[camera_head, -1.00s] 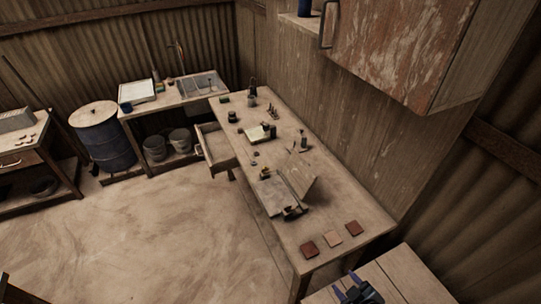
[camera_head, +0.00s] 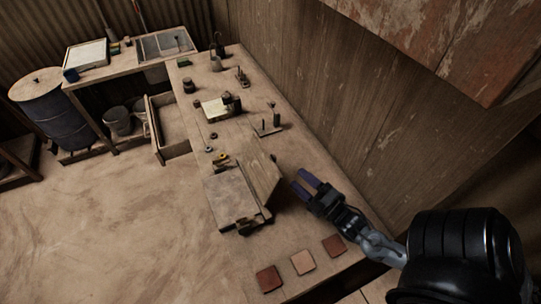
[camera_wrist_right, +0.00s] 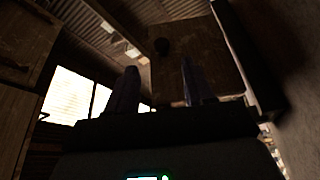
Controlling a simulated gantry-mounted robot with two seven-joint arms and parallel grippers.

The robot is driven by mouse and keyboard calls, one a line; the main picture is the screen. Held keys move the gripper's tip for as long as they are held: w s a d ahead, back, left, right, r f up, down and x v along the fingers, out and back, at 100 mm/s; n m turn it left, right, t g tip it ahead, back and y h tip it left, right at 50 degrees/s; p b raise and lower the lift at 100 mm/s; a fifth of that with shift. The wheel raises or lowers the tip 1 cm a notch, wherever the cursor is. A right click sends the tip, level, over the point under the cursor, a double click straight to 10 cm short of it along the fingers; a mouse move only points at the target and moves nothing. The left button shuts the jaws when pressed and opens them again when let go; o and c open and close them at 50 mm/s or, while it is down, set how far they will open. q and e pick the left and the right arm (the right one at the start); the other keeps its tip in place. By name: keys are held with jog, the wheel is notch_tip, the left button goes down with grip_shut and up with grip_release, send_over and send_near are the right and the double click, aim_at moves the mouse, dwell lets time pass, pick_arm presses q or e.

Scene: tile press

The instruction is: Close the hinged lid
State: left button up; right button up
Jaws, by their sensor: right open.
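The hinged lid (camera_head: 264,182) is a wooden panel standing open and tilted up from the right side of the flat press base (camera_head: 230,196) on the workbench. My right gripper (camera_head: 298,179) comes in from the right, with two purple fingers apart and nothing between them. It is on the wall side of the lid, close to its outer face, with a small gap showing. My left gripper is not in view.
Three square tiles (camera_head: 303,262) lie at the bench's near end. Small tools and a block (camera_head: 214,108) stand farther along the bench. An open drawer (camera_head: 170,128) juts from its left side. The wooden wall (camera_head: 330,120) runs close along the right.

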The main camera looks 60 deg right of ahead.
aim_at(264, 169)
jog(key=x, duration=1)
jog(key=shift+a, duration=0.15)
jog(key=shift+w, duration=0.1)
jog(key=shift+c, duration=0.3)
grip_shut()
